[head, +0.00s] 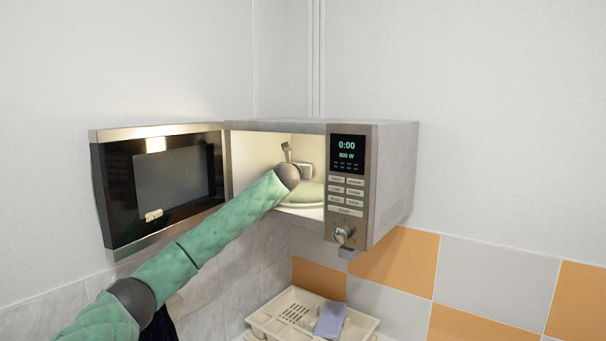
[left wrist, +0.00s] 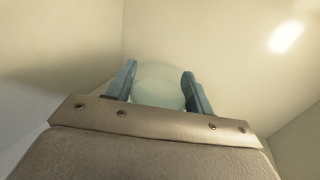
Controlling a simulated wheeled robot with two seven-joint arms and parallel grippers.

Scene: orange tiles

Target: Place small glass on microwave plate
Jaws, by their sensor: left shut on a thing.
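The microwave (head: 390,170) hangs at the wall corner with its door (head: 160,185) swung open to the left. My left arm reaches into the lit cavity. The microwave plate (head: 308,193) shows inside, partly hidden behind my arm. My left gripper (left wrist: 160,88) is inside the cavity; in the left wrist view its two blue fingers are shut on the small glass (left wrist: 158,82), which looks pale, clear and round. In the head view the glass is hidden behind my wrist, and I cannot tell whether it touches the plate. My right gripper is not in view.
The cavity walls (left wrist: 210,30) are close around my left gripper. The control panel (head: 347,185) borders the opening on the right. Below is a cream dish rack (head: 270,322) with a blue-grey item (head: 330,320) on it.

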